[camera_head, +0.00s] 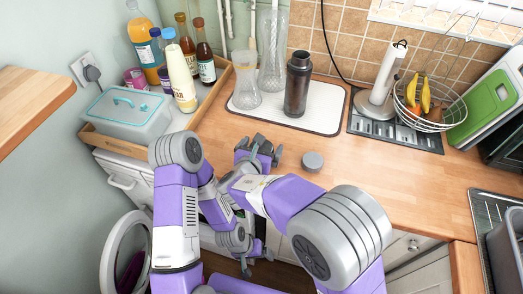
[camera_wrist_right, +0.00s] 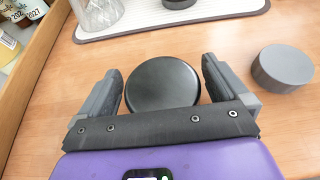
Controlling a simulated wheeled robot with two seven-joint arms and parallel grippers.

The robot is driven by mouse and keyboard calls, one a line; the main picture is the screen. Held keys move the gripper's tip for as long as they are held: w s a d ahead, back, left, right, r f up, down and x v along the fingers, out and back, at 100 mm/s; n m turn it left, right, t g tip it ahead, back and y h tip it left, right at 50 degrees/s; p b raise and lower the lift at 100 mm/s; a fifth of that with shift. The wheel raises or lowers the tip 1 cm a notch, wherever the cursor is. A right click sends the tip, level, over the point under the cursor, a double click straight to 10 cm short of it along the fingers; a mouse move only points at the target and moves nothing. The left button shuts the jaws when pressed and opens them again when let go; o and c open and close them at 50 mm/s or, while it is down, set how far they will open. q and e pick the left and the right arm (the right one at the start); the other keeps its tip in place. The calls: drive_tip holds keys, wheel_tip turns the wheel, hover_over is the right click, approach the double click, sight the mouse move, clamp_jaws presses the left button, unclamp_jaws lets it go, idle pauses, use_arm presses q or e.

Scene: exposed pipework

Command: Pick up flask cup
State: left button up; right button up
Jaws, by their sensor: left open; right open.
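A black round cup-like piece with a flat top (camera_wrist_right: 163,84), apparently the flask cup, stands on the wooden counter in the right wrist view. My right gripper (camera_wrist_right: 163,85) is open, with one finger on each side of it. In the head view my right gripper (camera_head: 260,152) is over the counter's front edge area and largely hides this piece. The dark flask (camera_head: 298,84) stands upright on the drying mat behind. My left gripper (camera_head: 258,260) is open and empty, low in front of the cabinets.
A grey short cylinder (camera_wrist_right: 283,67) stands right of my right gripper, also in the head view (camera_head: 312,161). A drying mat (camera_head: 325,122) with glass vessels lies behind. A wooden tray (camera_head: 213,97) with bottles is at left.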

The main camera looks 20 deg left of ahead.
drive_tip(key=shift+w+f, duration=0.15)
drive_tip(key=shift+w, duration=0.3)
drive_tip(key=c, duration=0.9)
